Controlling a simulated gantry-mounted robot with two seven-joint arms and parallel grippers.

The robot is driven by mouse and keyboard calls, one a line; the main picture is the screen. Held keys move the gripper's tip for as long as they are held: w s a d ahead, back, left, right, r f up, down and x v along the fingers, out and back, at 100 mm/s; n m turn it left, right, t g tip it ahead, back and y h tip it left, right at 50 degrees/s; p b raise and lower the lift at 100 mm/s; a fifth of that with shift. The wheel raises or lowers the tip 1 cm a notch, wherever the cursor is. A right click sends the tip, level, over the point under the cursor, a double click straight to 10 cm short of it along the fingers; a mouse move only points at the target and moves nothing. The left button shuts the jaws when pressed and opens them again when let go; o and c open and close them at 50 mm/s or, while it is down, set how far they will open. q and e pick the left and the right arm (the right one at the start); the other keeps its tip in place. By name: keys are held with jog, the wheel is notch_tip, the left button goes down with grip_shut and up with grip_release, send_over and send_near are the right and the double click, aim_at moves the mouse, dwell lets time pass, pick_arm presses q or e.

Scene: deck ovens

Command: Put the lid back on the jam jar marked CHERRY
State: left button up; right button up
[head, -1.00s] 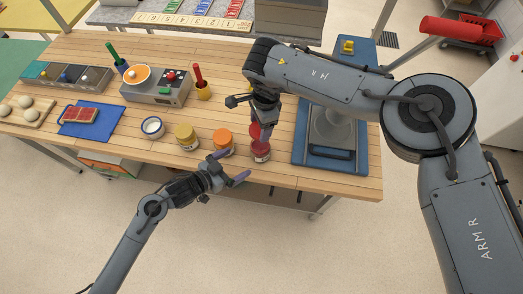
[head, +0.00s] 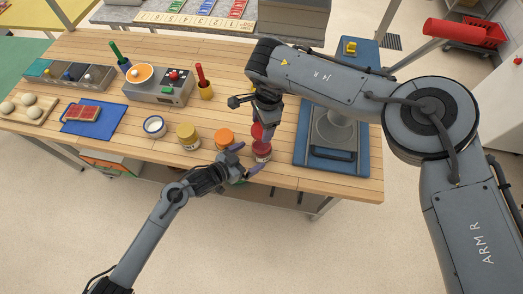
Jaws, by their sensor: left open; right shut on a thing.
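The red jam jar (head: 262,153) stands upright near the table's front edge; its label is too small to read. My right gripper (head: 261,122) comes down from above and is shut on a red lid (head: 257,131), just above the jar's mouth. I cannot tell whether lid and jar touch. My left gripper (head: 248,160) is open at the jar's left front, its fingers pointing toward the jar. An orange-lidded jar (head: 224,136) and a yellow-lidded jar (head: 187,134) stand left of it.
A white-and-blue round container (head: 154,126) stands left of the jars. A blue mat (head: 360,165) with a grey scale-like device (head: 330,142) lies to the right. A red utensil in a yellow cup (head: 205,91) and a control box (head: 174,95) stand behind. Bare wood lies before the blue board (head: 94,130).

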pick_arm(q)
jog(key=shift+x, duration=3.05)
jog(key=shift+c, duration=0.2)
jog(key=c, duration=1.4)
jog(key=shift+o, duration=0.2)
pick_arm(e)
send_over(260, 147)
jog(key=shift+w+d+f, duration=0.1)
jog(key=shift+d+f, duration=0.1)
jog(key=shift+f, duration=1.05)
jog(key=shift+w+d+f, duration=0.1)
jog(key=shift+d+f, duration=0.05)
jog(key=shift+f, duration=1.05)
jog(key=shift+f, duration=0.1)
jog(key=shift+f, duration=0.8)
jog(key=shift+f, duration=0.6)
